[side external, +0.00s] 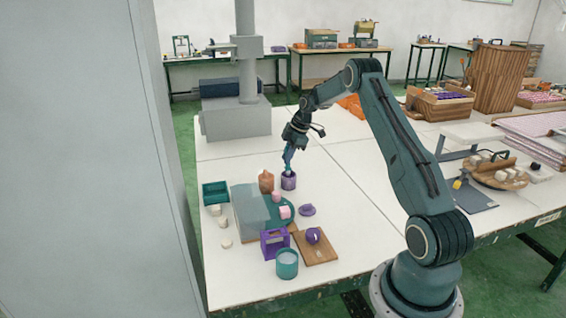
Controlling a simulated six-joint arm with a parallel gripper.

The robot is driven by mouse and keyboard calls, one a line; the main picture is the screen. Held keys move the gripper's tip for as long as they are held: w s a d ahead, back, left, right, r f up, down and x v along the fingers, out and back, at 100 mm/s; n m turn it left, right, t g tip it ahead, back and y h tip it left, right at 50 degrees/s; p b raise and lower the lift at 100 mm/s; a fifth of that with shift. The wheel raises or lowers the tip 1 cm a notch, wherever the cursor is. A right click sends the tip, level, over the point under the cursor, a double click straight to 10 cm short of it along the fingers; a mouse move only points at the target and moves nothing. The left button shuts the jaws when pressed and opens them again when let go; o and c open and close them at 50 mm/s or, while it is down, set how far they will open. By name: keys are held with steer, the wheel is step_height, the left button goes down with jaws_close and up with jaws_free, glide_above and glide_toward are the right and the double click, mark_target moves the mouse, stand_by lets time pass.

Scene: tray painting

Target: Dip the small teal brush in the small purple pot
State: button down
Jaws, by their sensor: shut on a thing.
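My gripper (288,152) points down over the far side of the cluttered part of the white table and is shut on the small teal brush (288,168). Only a short teal part of the brush shows below the fingers. Its lower end meets the mouth of the small purple pot (289,182), which stands upright on the table. The brush tip is hidden by the pot, and I cannot tell how deep it is.
A brown bottle-like object (266,182) stands close left of the pot. Nearby are a grey-teal tray (250,215), pink blocks, a purple dish (307,210), a purple frame (274,243), a teal cup (287,264) and a green bin (215,193). The table behind the pot is clear.

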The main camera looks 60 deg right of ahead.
mark_target(287, 146)
steer(key=shift+r, duration=0.15)
steer(key=shift+a+r, duration=0.2)
steer(key=shift+r, duration=1.35)
steer(key=shift+r, duration=2.25)
